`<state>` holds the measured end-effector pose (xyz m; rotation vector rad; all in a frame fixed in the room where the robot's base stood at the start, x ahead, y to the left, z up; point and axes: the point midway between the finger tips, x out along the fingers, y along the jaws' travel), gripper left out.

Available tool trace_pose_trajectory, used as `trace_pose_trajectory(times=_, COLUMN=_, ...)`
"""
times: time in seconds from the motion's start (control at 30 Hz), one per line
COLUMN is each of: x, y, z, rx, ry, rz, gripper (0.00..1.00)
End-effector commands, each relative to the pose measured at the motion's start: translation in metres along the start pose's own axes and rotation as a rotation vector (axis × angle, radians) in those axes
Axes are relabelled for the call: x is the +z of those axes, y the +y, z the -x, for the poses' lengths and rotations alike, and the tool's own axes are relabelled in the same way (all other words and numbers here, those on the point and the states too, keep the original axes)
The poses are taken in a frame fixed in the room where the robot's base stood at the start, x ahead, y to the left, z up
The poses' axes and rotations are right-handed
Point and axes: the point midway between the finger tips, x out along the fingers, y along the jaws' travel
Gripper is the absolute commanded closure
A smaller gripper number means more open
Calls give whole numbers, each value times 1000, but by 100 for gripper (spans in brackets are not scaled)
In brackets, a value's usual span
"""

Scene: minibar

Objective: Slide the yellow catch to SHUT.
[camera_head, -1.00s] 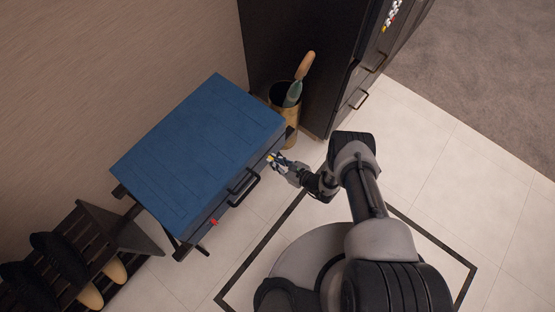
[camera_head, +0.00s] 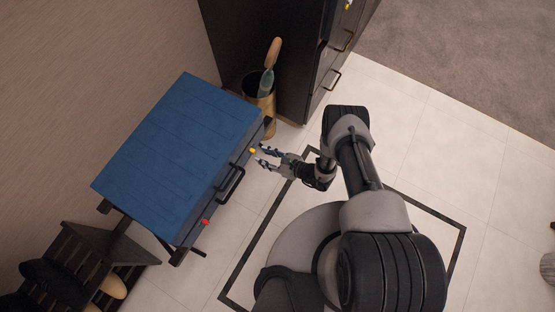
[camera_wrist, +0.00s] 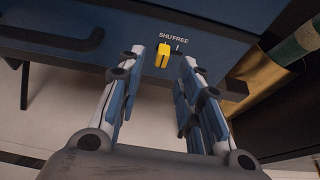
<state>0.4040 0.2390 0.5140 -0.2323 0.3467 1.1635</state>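The yellow catch (camera_wrist: 164,57) sits on the blue front of the cabinet, under the white "SHUT FREE" lettering (camera_wrist: 174,36). It stands under the SHUT side, and a small white tick shows bare under FREE. In the head view the yellow catch (camera_head: 252,151) is a small spot at the right end of the blue cabinet's front (camera_head: 180,140). My gripper (camera_head: 261,155) is just off that front. In the wrist view my gripper (camera_wrist: 163,62) is open, its two fingers left and right of the catch with visible gaps; nothing is held.
A dark bar handle (camera_head: 231,184) juts from the front left of the catch. A red part (camera_head: 205,222) sits further along. A brass bin (camera_head: 262,104) with a wooden-handled item stands beside the cabinet, near a dark tall unit (camera_head: 270,50). Tiled floor around my base is clear.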

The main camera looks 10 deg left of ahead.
Motion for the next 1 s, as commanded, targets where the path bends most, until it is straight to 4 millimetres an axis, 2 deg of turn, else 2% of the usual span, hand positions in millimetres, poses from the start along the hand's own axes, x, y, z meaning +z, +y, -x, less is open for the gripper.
trace_pose_trajectory(times=0.03, x=0, y=-2, z=13, rx=-5, ry=1, rz=-6, gripper=67)
trace_pose_trajectory(times=0.2, x=0, y=-1, z=48, rx=-5, ry=0, rz=-5, gripper=67)
trace_pose_trajectory(times=0.4, x=0, y=0, z=71, rx=-1, ry=-1, rz=-2, gripper=67)
trace_pose_trajectory(times=1.0, x=0, y=1, z=76, rx=1, ry=-1, rz=-1, gripper=67)
